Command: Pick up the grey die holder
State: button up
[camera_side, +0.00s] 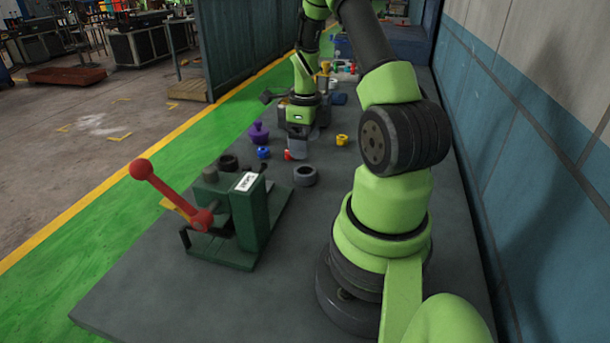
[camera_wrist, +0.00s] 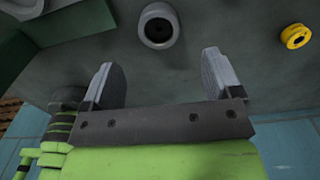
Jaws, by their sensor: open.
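The grey die holder, a thick ring with a central hole, lies flat on the dark bench to the right of the green press in the side view (camera_side: 305,182). It also shows at the top middle of the wrist view (camera_wrist: 158,11). My gripper (camera_wrist: 158,62) is open and empty, with the ring just beyond its fingertips and roughly centred between them. In the side view my gripper (camera_side: 298,147) is behind the ring and above the bench. I cannot tell its exact height.
The green press (camera_side: 235,215) with a red-knobbed lever (camera_side: 170,190) stands at left. A dark ring (camera_side: 228,162), a blue part (camera_side: 263,152), a purple part (camera_side: 259,135), a red part (camera_side: 288,155) and a yellow ring (camera_side: 342,140) lie nearby. Bench in front of the holder is clear.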

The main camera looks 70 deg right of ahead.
aim_at(305, 173)
notch_tip(305, 173, down, 9)
jog(key=shift+a+r, duration=0.1)
jog(key=shift+r, duration=0.1)
jog(key=c, duration=1.2)
jog(key=shift+r, duration=0.15)
notch_tip(305, 173, up, 9)
jog(key=w+a+r+m, duration=0.3)
jog(key=a+m, duration=0.3)
jog(key=m, duration=0.6)
jog(key=w+a+r+m, duration=0.2)
jog(key=a+m, duration=0.4)
jog(key=m, duration=0.5)
jog(key=w+a+r+m, duration=0.3)
jog(key=a+m, duration=0.3)
jog(key=m, duration=0.6)
jog(key=shift+w+a+r+m, duration=0.25)
jog(key=shift+w+r+m, duration=0.1)
jog(key=shift+w, duration=0.1)
